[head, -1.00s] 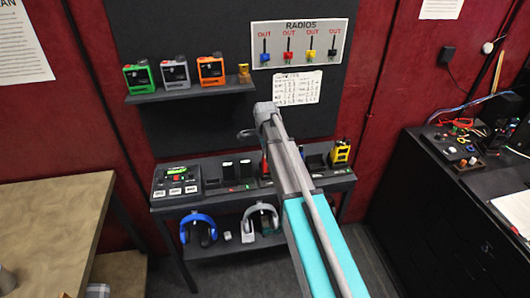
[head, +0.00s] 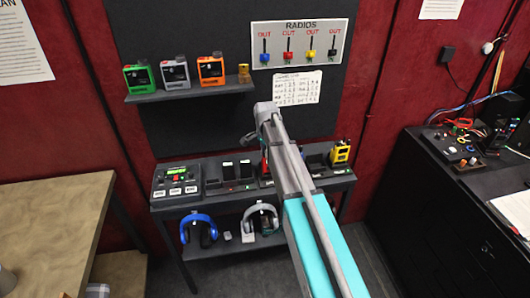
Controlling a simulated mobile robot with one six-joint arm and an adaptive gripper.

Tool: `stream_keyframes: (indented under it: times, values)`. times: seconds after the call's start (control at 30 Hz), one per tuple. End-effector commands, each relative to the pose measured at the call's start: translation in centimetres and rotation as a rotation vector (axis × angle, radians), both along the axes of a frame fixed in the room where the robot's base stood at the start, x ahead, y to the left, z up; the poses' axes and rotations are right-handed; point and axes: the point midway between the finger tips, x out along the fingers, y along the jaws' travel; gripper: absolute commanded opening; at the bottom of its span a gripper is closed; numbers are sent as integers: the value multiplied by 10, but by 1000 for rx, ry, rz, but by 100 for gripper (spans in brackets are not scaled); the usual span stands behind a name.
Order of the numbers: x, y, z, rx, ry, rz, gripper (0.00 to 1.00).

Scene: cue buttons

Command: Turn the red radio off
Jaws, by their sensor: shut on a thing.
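A sliver of the red radio (head: 264,166) shows on the charger table, left of my arm; the arm hides most of it, including its knob. My gripper (head: 248,138) is largely hidden behind my own arm; only a dark piece shows at the arm's far end, just above the red radio. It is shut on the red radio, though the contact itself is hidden. A yellow radio (head: 340,153) stands upright at the right end of the same table.
Green (head: 138,76), grey (head: 175,73) and orange (head: 211,70) radios stand on a wall shelf (head: 190,93). A button box (head: 176,182) is at the table's left. Blue (head: 197,222) and grey (head: 261,215) headphones are below. A RADIOS board (head: 300,27) hangs above.

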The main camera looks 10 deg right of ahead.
Motion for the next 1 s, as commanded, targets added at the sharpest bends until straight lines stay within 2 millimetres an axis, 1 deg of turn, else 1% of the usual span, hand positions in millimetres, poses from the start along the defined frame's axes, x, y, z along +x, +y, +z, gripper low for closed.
stream_keyframes:
  times: [0.2,0.4,0.6,0.97,1.0]
  values:
    - [0,0,0,0,0,158,0]
    - [0,0,0,1,0,255,0]
    - [0,0,0,0,0,296,0]
    - [0,0,0,0,1,298,0]
    - [0,0,0,0,1,298,29]
